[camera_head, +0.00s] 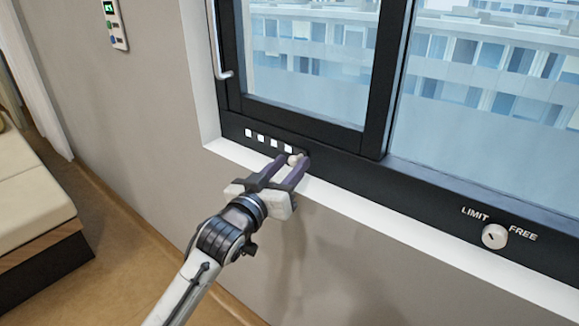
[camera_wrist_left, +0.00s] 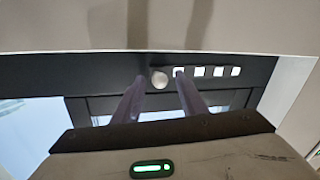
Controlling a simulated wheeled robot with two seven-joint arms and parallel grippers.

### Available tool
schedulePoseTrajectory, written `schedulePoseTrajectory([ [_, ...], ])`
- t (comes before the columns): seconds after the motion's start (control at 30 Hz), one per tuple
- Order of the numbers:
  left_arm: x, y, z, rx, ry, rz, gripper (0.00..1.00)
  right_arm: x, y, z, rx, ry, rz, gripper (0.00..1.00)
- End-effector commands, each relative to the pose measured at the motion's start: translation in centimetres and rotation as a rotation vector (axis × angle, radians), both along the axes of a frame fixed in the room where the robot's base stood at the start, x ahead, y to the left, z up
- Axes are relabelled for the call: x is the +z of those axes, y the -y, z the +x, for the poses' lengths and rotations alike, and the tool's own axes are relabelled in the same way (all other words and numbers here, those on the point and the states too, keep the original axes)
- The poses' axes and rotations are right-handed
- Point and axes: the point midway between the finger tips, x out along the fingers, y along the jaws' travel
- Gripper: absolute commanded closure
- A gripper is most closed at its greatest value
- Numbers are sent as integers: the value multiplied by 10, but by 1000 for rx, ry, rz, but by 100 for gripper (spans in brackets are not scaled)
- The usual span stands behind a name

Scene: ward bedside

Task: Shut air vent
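The air vent (camera_head: 268,138) is a row of several white square openings in the dark lower window frame. The row also shows in the wrist view (camera_wrist_left: 207,71). A round pale knob (camera_head: 294,159) sits at the right end of the row; in the wrist view the knob (camera_wrist_left: 159,79) is left of the openings. My left gripper (camera_head: 292,158) is open, its two purple fingers (camera_wrist_left: 160,76) either side of the knob, with a small gap showing on each side. Whether the tips reach around it, I cannot tell. My right gripper is not in view.
A white sill (camera_head: 375,213) runs below the frame. A round LIMIT/FREE knob (camera_head: 494,236) is on the frame at right. A white window handle (camera_head: 219,45) is at upper left. A wall panel (camera_head: 115,24) and a bed (camera_head: 30,195) are further left.

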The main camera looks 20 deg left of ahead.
Motion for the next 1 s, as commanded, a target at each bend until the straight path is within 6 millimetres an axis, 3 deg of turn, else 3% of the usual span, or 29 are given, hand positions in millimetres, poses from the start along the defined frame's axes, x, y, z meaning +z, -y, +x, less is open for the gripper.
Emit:
schedulePoseTrajectory([
  [0.3,0,1,3,0,0,0,63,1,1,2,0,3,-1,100],
  [0.53,0,1,3,0,-1,0,100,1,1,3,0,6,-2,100],
  [0.73,0,-1,3,0,-1,1,100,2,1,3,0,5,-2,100],
  [1.0,0,-25,12,1,-2,2,100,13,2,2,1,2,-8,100],
])
